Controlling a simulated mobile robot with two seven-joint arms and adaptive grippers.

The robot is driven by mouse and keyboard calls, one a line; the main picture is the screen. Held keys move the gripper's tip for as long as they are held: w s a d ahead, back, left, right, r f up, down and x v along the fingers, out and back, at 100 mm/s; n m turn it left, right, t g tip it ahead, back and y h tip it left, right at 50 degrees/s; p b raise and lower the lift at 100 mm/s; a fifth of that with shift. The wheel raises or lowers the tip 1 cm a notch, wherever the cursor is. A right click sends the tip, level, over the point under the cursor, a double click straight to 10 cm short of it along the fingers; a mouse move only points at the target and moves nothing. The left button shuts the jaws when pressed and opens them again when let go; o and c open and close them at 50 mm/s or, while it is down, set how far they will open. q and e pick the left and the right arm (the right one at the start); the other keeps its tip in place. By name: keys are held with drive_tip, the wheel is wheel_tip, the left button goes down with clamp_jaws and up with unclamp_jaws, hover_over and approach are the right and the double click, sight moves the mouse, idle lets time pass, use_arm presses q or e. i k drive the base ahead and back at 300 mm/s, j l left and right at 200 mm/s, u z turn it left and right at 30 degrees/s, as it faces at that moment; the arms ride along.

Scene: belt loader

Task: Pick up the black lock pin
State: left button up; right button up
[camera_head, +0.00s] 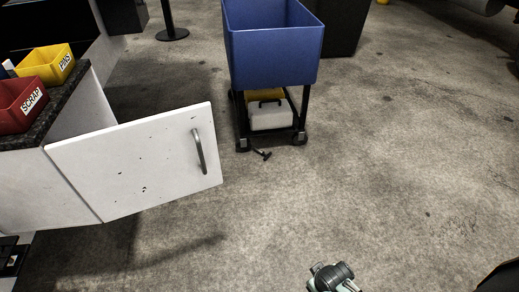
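A small black T-shaped piece (263,154), which looks like the lock pin, lies on the concrete floor by the front of the wheeled cart (272,50). It is close to the cart's front left caster, and its thin end points toward that caster. Part of my arm, grey-green and black (331,277), shows at the bottom edge, right of the middle. It is well apart from the pin. I cannot make out its fingertips or whether it is open. My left gripper is not in view.
A white cabinet door (140,160) stands open at left, below a dark counter (60,110) with a red SCRAP bin (22,103) and a yellow PINS bin (46,64). A white case (270,116) sits on the cart's lower shelf. The floor in front is clear.

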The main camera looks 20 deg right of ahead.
sight(263, 154)
drive_tip(key=i+l, duration=0.15)
drive_tip(key=l, duration=0.3)
drive_tip(key=i+l+u, duration=0.1)
drive_tip(key=l, duration=0.3)
drive_tip(key=i+l, duration=0.15)
drive_tip(key=l, duration=0.3)
drive_tip(key=i+l+u, duration=0.1)
drive_tip(key=l, duration=0.3)
drive_tip(key=i+l, duration=0.15)
drive_tip(key=l, duration=0.3)
drive_tip(key=u, duration=0.05)
